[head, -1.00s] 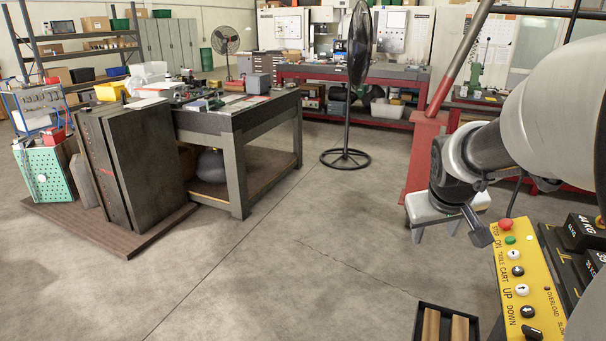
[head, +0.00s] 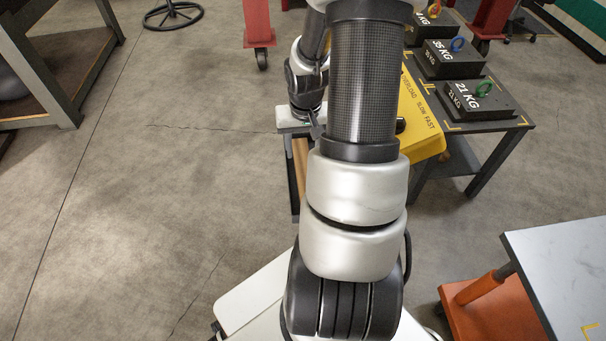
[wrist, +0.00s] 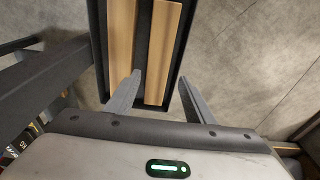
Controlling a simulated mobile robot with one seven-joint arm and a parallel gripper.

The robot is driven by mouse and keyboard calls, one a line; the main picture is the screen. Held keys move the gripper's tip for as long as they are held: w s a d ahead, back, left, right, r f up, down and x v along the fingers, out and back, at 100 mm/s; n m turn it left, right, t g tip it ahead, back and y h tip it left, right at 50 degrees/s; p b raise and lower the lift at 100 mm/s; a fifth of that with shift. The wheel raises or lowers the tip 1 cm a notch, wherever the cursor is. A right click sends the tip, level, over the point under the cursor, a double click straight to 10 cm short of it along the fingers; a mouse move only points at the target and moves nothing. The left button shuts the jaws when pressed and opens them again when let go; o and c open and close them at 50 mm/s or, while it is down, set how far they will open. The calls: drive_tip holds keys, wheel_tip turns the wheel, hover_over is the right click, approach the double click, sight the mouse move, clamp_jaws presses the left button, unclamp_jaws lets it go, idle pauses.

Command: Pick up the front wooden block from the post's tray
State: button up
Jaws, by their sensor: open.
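The black tray (wrist: 178,82) holds two long wooden blocks side by side. In the wrist view one block (wrist: 122,45) lies on the left and the other block (wrist: 161,50) on the right. My gripper (wrist: 160,77) is open and empty, its two fingers apart at the tray's near end. The right block shows between the fingertips, and I see no contact with it. In the head view my gripper (head: 300,128) is partly hidden by my arm. Only a strip of the tray (head: 293,195) and a bit of wood (head: 300,160) show beside my arm.
The yellow control post (head: 424,118) stands right of my arm. Beside it a dark table (head: 500,128) carries black weights (head: 478,98). A light-topped table (head: 565,265) with an orange base is at the lower right. Open concrete floor (head: 150,190) lies to the left.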

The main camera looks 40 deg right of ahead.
sight(304, 168)
drive_tip(key=f, duration=0.2)
drive_tip(key=f+b, duration=0.1)
drive_tip(key=f, duration=0.2)
drive_tip(key=shift+w+d+f, duration=0.25)
drive_tip(key=shift+w+f, duration=0.15)
drive_tip(key=f+b, duration=0.1)
drive_tip(key=f, duration=0.2)
drive_tip(key=f+b, duration=0.1)
drive_tip(key=f, duration=0.1)
drive_tip(key=shift+w+d+f+b, duration=0.1)
drive_tip(key=shift+w+d+b, duration=0.1)
drive_tip(key=shift+d+b, duration=0.15)
drive_tip(key=c, duration=1)
